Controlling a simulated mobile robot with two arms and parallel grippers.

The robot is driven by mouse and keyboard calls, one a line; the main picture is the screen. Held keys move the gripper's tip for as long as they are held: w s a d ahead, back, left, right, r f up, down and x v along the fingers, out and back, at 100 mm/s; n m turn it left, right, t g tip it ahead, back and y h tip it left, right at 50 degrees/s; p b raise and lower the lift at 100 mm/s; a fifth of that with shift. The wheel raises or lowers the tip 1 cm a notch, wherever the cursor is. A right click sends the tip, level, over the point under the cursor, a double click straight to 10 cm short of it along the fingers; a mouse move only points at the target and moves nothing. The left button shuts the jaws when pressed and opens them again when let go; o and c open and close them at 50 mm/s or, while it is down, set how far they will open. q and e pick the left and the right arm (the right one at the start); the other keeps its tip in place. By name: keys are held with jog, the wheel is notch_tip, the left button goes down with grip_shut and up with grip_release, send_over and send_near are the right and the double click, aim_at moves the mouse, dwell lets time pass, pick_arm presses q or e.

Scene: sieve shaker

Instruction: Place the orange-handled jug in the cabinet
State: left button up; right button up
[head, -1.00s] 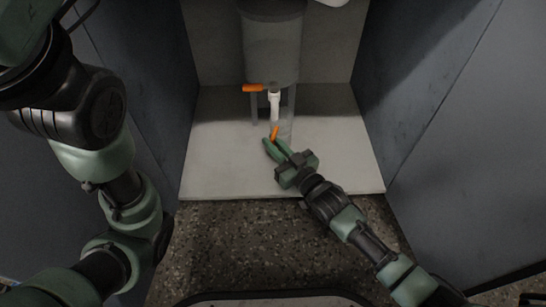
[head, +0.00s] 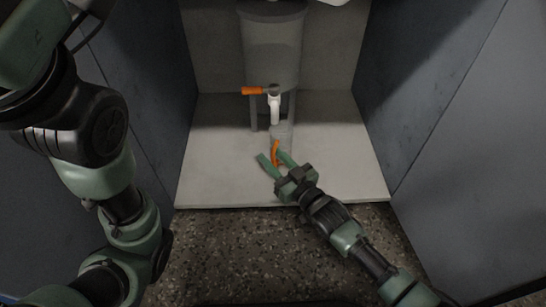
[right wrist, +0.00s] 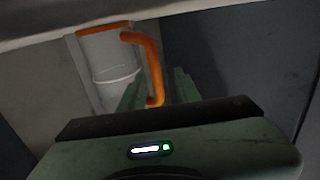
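The clear jug (head: 283,132) with the orange handle (head: 276,150) stands on the pale cabinet floor, under the white spout of a grey tank. My right gripper (head: 271,157) is open, its green fingers spread on either side of the handle. In the right wrist view the jug (right wrist: 109,62) has an orange rim, and its handle (right wrist: 156,72) shows between the two fingers (right wrist: 157,94). Whether a finger touches the handle I cannot tell. The cabinet floor (head: 215,170) is the pale panel between the dark side walls. My left gripper is out of view; only its arm shows at the left.
The grey tank (head: 272,55) has an orange tap lever (head: 254,91) and a white spout (head: 274,108) above the jug, with legs around it. Dark panels (head: 440,130) flank the opening. The cabinet floor is clear to both sides of the jug.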

jog(key=shift+s+r, duration=0.1)
jog(key=shift+r, duration=0.1)
jog(key=p+v, duration=0.6)
jog(key=v, duration=0.4)
jog(key=shift+s+d, duration=0.25)
jog(key=shift+s+d+f+p, duration=0.1)
jog(key=shift+s+d+p, duration=0.25)
jog(key=shift+s, duration=0.2)
